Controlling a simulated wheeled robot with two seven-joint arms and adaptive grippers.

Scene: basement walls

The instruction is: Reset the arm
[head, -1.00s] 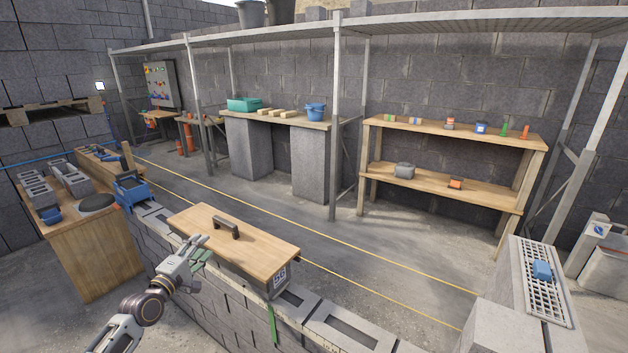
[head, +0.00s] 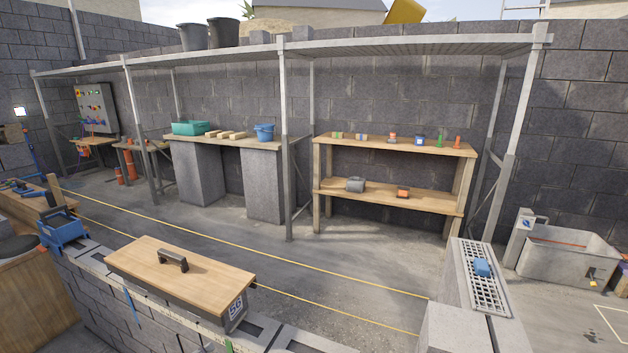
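Neither of my grippers shows in the head view now, and no part of my arms is in the picture. A wooden-topped box (head: 205,272) with a dark handle (head: 172,260) sits on the block wall in the lower left. Nothing is touching its handle.
A blue crate (head: 62,232) stands on the wall to the left. A wooden shelf (head: 390,196) with small items stands at the back. A grating (head: 487,290) with a blue object (head: 482,267) is at the right. The floor between two yellow lines is clear.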

